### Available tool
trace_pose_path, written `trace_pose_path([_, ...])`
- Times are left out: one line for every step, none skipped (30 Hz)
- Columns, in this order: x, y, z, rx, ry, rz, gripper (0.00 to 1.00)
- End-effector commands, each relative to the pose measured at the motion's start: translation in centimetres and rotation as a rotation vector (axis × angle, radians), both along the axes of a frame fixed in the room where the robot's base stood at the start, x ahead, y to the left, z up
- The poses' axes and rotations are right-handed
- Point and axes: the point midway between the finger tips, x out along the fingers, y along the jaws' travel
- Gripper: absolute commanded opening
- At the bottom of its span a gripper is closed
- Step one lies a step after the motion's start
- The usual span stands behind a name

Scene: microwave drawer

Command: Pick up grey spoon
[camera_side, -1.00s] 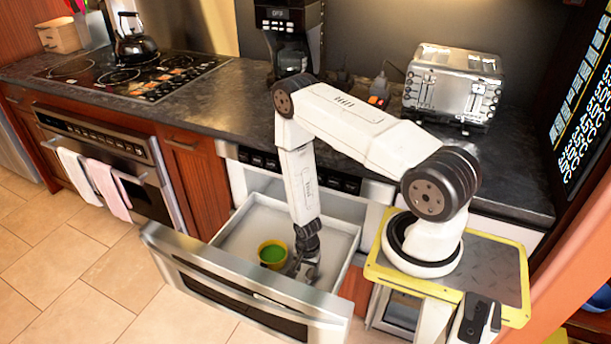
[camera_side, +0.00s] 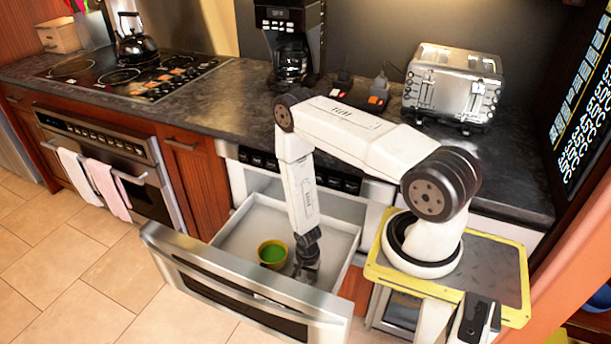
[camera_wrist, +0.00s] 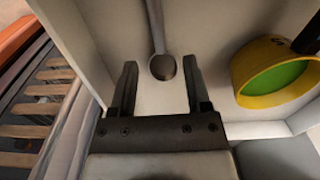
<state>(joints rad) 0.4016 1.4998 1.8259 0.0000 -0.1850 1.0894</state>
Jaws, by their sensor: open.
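The grey spoon (camera_wrist: 162,66) lies on the white floor of the open drawer (camera_side: 233,240). In the wrist view its bowl is just beyond and between my fingertips, and its handle runs up out of the picture. My gripper (camera_wrist: 160,75) is open and empty, with one finger on each side of the spoon's bowl end. In the side view my gripper (camera_side: 305,272) is down inside the drawer at its right part, and the spoon cannot be made out there.
A yellow bowl (camera_side: 262,256) with a green inside stands in the drawer, beside my gripper; it also shows in the wrist view (camera_wrist: 242,75). The drawer's walls and steel front (camera_side: 200,282) enclose the space. A toaster (camera_side: 452,85) and coffee maker (camera_side: 290,40) stand on the counter.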

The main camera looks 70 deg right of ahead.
Motion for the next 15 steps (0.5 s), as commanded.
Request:
trace_pose_path([-0.1, 0.1, -0.4, 0.001, 0.002, 0.0, 0.62])
trace_pose_path([-0.1, 0.1, -0.6, 0.001, 0.002, 0.0, 0.62])
trace_pose_path([-0.1, 0.1, -0.9, 0.001, 0.002, 0.0, 0.62])
trace_pose_path([-0.1, 0.1, -1.2, 0.001, 0.001, 0.0, 0.62])
trace_pose_path([-0.1, 0.1, -1.5, 0.001, 0.002, 0.0, 0.62])
trace_pose_path([-0.1, 0.1, -1.9, 0.001, 0.002, 0.0, 0.62])
trace_pose_path([-0.1, 0.1, -2.2, 0.001, 0.002, 0.0, 0.62])
trace_pose_path([-0.2, 0.2, -2.5, 0.001, 0.002, 0.0, 0.62])
trace_pose_path([-0.2, 0.2, -2.9, 0.001, 0.002, 0.0, 0.62])
trace_pose_path([-0.1, 0.1, -3.1, 0.0, 0.002, 0.0, 0.62])
trace_pose_path([-0.1, 0.2, -3.4, 0.0, 0.003, 0.0, 0.62])
trace_pose_path([-0.1, 0.1, -3.7, 0.0, 0.003, 0.0, 0.62])
trace_pose_path([-0.1, 0.1, -3.9, -0.001, 0.002, 0.0, 0.62])
trace_pose_path([-0.1, 0.1, -4.1, -0.001, 0.002, 0.0, 0.62])
trace_pose_path([-0.1, 0.1, -4.3, -0.001, 0.003, 0.0, 0.62])
